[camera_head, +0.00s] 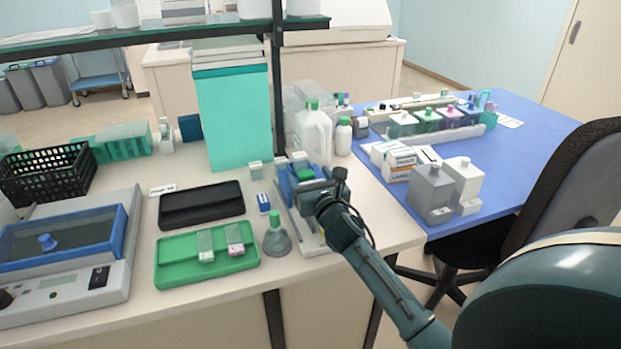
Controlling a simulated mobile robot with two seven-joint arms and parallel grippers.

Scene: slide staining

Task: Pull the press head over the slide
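A small press-like device with a blue part (287,184) and a grey metal base (309,240) stands near the bench's front right edge. Its blue part seems to be the press head, but I cannot be sure. My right gripper (318,188) is at this device, its fingers over or against the upper right part. The gripper and wrist hide much of it, and whether the fingers are closed on anything does not show. I cannot make out a slide under the head. My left gripper is out of view.
Left of the device are a conical flask (276,241), a green tray (178,262) with two small slide holders, and a black case (200,206). White bottles (313,134) stand behind. A blue table (520,150) with staining jars lies to the right.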

